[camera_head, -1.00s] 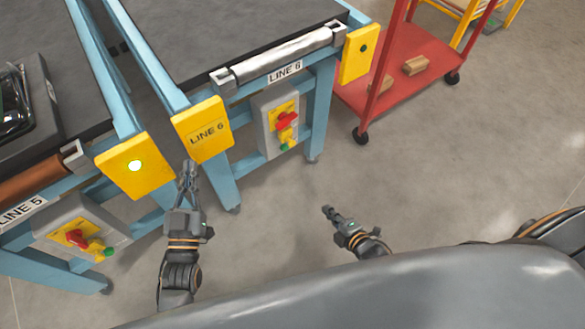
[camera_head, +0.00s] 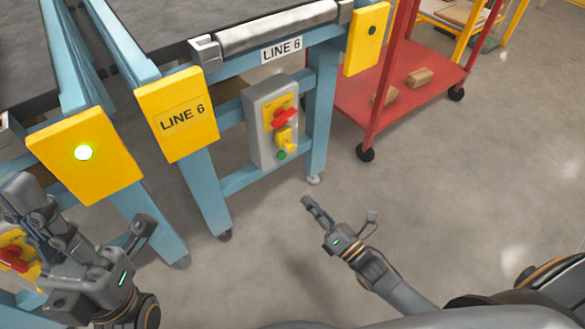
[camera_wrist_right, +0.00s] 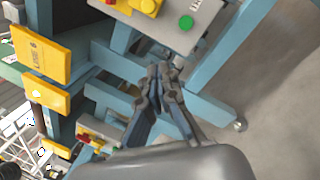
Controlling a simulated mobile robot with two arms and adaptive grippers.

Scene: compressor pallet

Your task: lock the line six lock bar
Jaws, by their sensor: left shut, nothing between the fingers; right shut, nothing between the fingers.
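The line 6 control box (camera_head: 258,140) is grey and hangs under the LINE 6 label (camera_head: 282,50). It carries a red handle (camera_head: 285,118), a yellow bar-like part (camera_head: 284,138) just below it and a green button (camera_head: 282,155). I cannot tell whether the bar is locked. The box's lower part with its green button (camera_wrist_right: 186,22) shows at the top of the right wrist view. My right gripper (camera_head: 308,203) is shut and empty, below and apart from the box; its fingers (camera_wrist_right: 162,75) point toward it. My left gripper (camera_head: 20,188) is shut and empty at the far left.
Yellow end plates (camera_head: 180,112) and blue legs (camera_head: 320,110) flank the box. A lit yellow plate (camera_head: 85,160) and another red handle (camera_head: 14,258) are by my left gripper. A red cart (camera_head: 440,95) stands right. Floor in front is clear.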

